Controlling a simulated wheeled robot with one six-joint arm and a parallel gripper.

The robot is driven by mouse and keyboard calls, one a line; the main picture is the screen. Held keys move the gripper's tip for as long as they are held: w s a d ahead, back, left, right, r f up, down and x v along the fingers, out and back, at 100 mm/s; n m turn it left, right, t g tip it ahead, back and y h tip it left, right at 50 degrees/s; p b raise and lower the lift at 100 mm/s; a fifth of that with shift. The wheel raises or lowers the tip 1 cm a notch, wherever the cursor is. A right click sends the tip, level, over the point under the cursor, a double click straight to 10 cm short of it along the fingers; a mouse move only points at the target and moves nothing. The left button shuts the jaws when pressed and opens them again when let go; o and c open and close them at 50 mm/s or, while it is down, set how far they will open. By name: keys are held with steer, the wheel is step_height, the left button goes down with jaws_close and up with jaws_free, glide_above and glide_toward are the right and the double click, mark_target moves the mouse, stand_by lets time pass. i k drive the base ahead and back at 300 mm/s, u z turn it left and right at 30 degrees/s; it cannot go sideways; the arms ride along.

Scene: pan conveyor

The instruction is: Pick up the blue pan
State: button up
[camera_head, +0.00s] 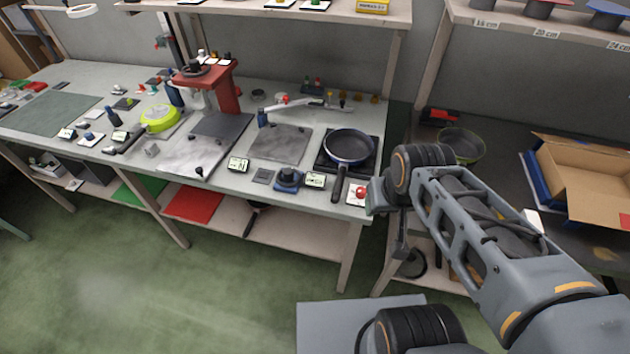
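The blue pan (349,146) sits upright on a dark square plate near the right end of the workbench. Its rim looks blue and its inside is dark. Its dark handle (339,186) points toward the bench's front edge. My gripper (374,197) is at the front right corner of the bench, to the right of the handle and apart from the pan. The gripper is small here and partly hidden by my wrist, so I cannot tell whether its fingers are open or shut.
A red button (360,192) stands at the bench corner close to my gripper. Small displays (315,181) and a blue-based device (288,178) lie left of the handle. A green-rimmed pan (461,145) and a cardboard box (585,175) are on the right bench. A shelf (300,14) hangs above.

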mark_target(346, 147)
steer(key=u, duration=0.4)
steer(key=k, duration=0.5)
steer(key=u, duration=1.4)
steer(key=i, duration=1.2)
steer(key=z, duration=0.8)
steer(key=i, duration=0.5)
steer(key=z, duration=0.35)
